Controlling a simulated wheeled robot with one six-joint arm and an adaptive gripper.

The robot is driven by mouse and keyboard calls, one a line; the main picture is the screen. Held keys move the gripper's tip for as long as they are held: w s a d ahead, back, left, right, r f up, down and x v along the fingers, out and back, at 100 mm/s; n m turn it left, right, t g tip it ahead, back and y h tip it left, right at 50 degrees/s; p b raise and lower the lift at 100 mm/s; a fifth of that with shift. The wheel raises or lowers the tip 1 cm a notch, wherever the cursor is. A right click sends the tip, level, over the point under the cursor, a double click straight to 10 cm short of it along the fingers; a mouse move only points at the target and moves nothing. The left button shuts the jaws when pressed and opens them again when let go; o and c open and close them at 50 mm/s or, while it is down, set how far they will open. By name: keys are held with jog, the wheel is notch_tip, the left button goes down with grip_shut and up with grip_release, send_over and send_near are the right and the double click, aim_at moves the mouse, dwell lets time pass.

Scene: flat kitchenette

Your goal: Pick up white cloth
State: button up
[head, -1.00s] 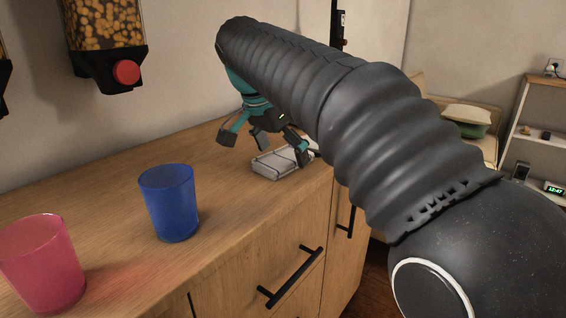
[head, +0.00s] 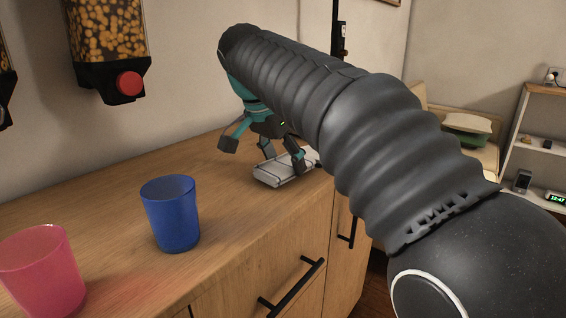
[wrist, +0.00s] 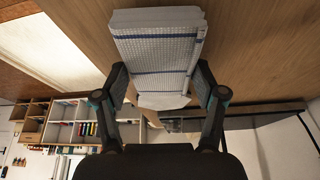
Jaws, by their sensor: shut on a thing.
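The white cloth (head: 284,173) is a folded stack lying on the wooden counter, near its right end. In the wrist view the cloth (wrist: 155,52) shows a fine grid weave and blue stripes. My gripper (head: 284,160) is over it, pointing down. In the wrist view the two fingers of my gripper (wrist: 162,82) are at the cloth's two sides, shut on its near part. The cloth seems to rest on the counter still; I cannot see a gap under it. My arm hides part of the counter behind.
A blue cup (head: 171,215) and a pink cup (head: 42,275) stand on the counter (head: 115,205) to the left. A food dispenser (head: 108,45) hangs on the wall. A shelf (head: 540,130) stands far right. The counter between blue cup and cloth is clear.

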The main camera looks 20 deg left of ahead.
jog(key=r, duration=0.2)
jog(key=d+r+p, duration=0.1)
jog(key=r, duration=0.1)
jog(key=shift+w+d, duration=0.1)
jog(key=shift+w, duration=0.15)
jog(key=w+d+r+p, duration=0.1)
jog(key=w+d+r, duration=0.2)
jog(key=d+r, duration=0.3)
jog(key=d, duration=0.4)
jog(key=shift+r, duration=0.1)
